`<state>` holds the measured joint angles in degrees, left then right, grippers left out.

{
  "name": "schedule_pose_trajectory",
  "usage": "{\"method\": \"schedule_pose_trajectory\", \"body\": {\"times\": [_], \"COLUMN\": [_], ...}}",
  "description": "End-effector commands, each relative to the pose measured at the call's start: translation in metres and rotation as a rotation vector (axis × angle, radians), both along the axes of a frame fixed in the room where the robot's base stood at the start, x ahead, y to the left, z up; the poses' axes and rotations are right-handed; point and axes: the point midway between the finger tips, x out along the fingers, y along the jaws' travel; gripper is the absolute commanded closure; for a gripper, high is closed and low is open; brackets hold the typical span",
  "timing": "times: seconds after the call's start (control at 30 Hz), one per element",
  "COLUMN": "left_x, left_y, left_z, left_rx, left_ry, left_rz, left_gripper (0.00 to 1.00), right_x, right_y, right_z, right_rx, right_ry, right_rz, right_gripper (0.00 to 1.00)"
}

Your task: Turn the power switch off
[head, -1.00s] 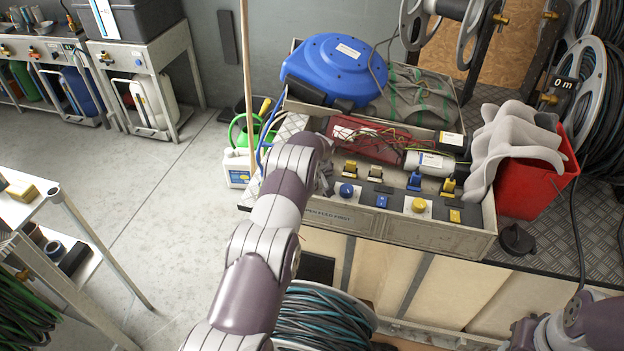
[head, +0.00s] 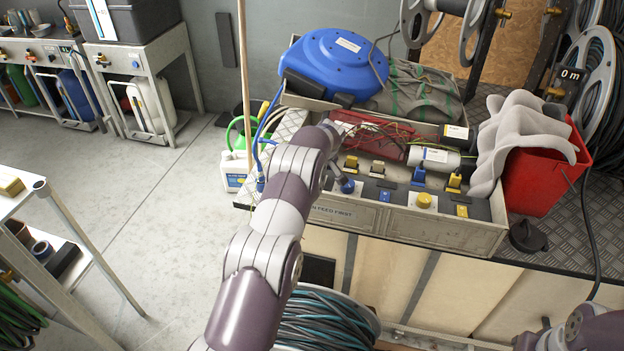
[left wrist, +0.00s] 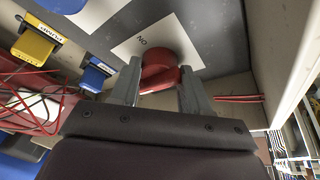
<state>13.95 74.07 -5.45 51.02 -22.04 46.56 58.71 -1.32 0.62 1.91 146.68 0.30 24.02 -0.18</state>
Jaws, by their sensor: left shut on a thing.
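A round red switch knob (left wrist: 165,60) sits on a white plate (left wrist: 190,35) in the left wrist view. The plate carries lettering that reads ON turned upside down. My left gripper (left wrist: 160,90) has a finger on each side of the knob and is shut on it. In the head view my left arm reaches over the left end of the grey control panel (head: 393,210) and hides the red knob. My right arm shows only in part at the lower right; its gripper is out of view.
Beside the knob are a blue switch (left wrist: 97,72) and a yellow switch (left wrist: 38,45). A blue knob (head: 347,186) and a yellow knob (head: 424,200) stand farther right on the panel. A blue reel (head: 338,65) lies behind; a red bucket (head: 545,178) stands right.

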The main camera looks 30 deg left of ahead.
Motion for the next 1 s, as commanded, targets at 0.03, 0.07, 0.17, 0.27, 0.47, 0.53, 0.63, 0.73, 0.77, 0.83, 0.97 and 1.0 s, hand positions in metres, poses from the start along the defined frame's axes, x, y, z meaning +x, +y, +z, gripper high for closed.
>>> {"method": "schedule_pose_trajectory", "body": {"times": [0.03,0.07,0.17,0.27,0.47,0.53,0.63,0.73,0.77,0.83,0.97,1.0], "left_x": [0.003,0.003,0.003,0.002,0.001,0.001,-0.001,-0.005,-0.007,-0.010,-0.017,-0.018], "left_y": [0.002,0.002,0.002,0.002,0.001,0.000,-0.004,-0.011,-0.013,-0.020,-0.029,-0.032], "left_z": [0.005,0.005,0.005,0.004,0.003,0.007,0.019,0.039,0.046,0.063,0.090,0.098], "left_rx": [0.003,0.004,0.003,0.003,0.002,0.002,0.002,0.002,0.002,0.003,0.003,0.002], "left_ry": [-0.013,-0.013,-0.014,-0.011,-0.008,-0.008,-0.010,-0.010,-0.010,-0.011,-0.009,-0.010], "left_rz": [0.002,0.002,0.002,0.002,0.001,0.000,-0.001,0.000,0.001,0.000,0.000,0.000], "left_gripper": [0.84,0.84,0.38,0.31,0.31,0.31,0.31,0.31,0.31,0.31,0.31,0.31], "right_x": [0.000,0.000,0.000,0.000,0.000,0.000,0.000,0.000,0.000,0.000,0.000,0.000], "right_y": [0.000,0.000,0.000,0.000,0.000,0.000,0.000,0.000,0.000,0.000,0.000,0.000], "right_z": [0.001,0.001,0.001,0.001,0.001,0.001,0.000,-0.002,-0.003,-0.004,-0.006,-0.006], "right_rx": [0.000,0.000,0.000,0.000,0.000,0.000,0.000,0.000,0.000,0.000,0.000,0.000], "right_ry": [0.000,0.000,0.000,0.000,0.000,0.000,0.000,0.000,0.000,0.000,0.000,0.000], "right_rz": [0.000,0.000,0.000,0.000,0.000,0.000,0.000,0.000,0.000,0.000,0.000,0.000], "right_gripper": [0.57,0.57,0.57,0.57,0.57,0.57,0.57,0.57,0.57,0.57,0.57,0.57]}}
